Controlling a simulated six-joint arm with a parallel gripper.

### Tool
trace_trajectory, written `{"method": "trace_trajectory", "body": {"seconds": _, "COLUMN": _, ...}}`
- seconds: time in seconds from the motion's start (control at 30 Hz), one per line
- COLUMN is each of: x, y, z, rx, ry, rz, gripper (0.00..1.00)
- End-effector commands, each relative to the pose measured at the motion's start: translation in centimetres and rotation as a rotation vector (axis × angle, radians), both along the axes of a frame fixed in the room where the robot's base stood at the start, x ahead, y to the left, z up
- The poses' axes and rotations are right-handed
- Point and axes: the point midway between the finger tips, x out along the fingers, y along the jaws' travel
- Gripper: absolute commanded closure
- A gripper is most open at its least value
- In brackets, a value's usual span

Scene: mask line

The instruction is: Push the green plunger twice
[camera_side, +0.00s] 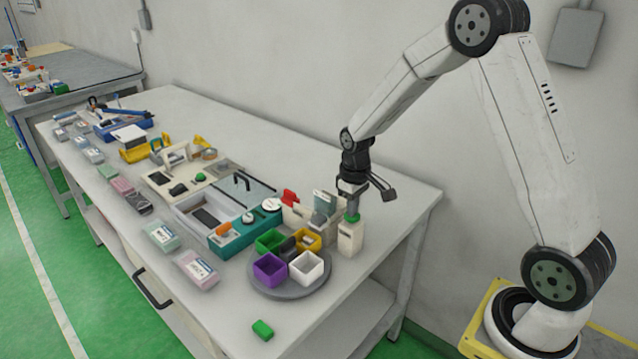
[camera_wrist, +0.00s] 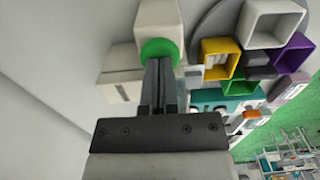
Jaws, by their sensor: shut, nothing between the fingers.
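The green plunger (camera_side: 353,217) is the round cap on top of a white upright dispenser (camera_side: 350,239) near the right end of the table. My gripper (camera_side: 352,207) is shut and empty, pointing down with its tips right over the plunger, touching or very close; I cannot tell which. In the wrist view the closed fingertips (camera_wrist: 160,63) overlap the edge of the green plunger (camera_wrist: 160,48), and the white dispenser (camera_wrist: 160,20) shows beyond it.
A grey round turntable (camera_side: 290,286) with purple, white, green and yellow bins stands beside the dispenser. The table right of the dispenser is clear.

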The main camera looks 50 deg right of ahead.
Motion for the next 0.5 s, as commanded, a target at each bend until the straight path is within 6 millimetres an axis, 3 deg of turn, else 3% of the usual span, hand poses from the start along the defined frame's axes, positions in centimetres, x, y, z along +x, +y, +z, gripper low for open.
{"method": "trace_trajectory", "body": {"seconds": 0.5, "x": 0.0, "y": 0.0, "z": 2.2, "rx": 0.0, "ry": 0.0, "rz": 0.0, "gripper": 1.0}}
